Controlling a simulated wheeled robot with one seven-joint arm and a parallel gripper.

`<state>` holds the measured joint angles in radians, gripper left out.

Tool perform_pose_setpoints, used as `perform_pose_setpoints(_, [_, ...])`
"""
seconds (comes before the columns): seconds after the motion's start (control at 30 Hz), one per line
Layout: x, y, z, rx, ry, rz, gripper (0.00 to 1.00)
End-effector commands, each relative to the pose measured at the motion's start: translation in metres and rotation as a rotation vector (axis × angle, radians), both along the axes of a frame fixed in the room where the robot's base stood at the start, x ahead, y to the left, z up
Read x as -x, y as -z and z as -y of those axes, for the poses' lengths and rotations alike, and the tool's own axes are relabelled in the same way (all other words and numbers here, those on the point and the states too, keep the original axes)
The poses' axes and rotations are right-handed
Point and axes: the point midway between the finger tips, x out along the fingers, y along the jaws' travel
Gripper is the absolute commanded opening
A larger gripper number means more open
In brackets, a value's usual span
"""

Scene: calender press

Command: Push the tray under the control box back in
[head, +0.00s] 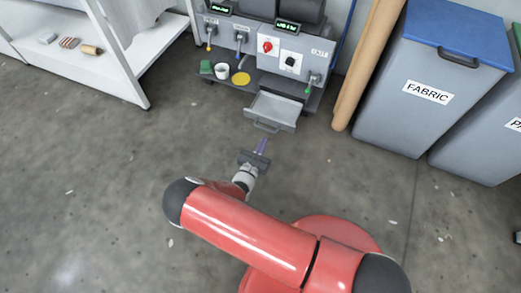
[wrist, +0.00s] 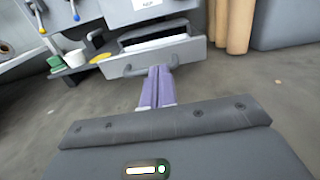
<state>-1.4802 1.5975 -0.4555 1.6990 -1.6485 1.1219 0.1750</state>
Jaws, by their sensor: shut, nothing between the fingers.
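The tray (head: 271,110) is a grey drawer under the control box (head: 288,62), and it is pulled out toward me. Its front panel with a bar handle also shows in the wrist view (wrist: 190,56). My gripper (head: 263,145) is shut and empty, with purple fingers pointing at the tray front. In the head view the fingertips are a little short of the handle.
Brown rolls (head: 366,65) and a blue-lidded fabric bin (head: 432,90) stand to the right. A white shelf (head: 95,70) is at the left. The floor before the tray is clear.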

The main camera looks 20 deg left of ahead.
Motion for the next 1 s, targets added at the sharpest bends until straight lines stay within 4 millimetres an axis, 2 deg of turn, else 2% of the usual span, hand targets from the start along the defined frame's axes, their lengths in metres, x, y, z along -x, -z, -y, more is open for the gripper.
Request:
perform_pose_setpoints(0.03, [-0.012, 0.001, 0.002, -0.001, 0.003, 0.002, 0.0])
perform_pose_setpoints(0.2, [-0.047, 0.001, 0.005, -0.001, 0.003, 0.001, 0.0])
perform_pose_setpoints(0.4, [-0.076, 0.001, 0.006, -0.002, 0.002, 0.0, 0.0])
perform_pose_setpoints(0.6, [-0.086, 0.0, 0.007, -0.001, 0.002, 0.0, 0.0])
perform_pose_setpoints(1.0, [-0.087, -0.001, 0.007, -0.001, 0.002, 0.0, 0.0])
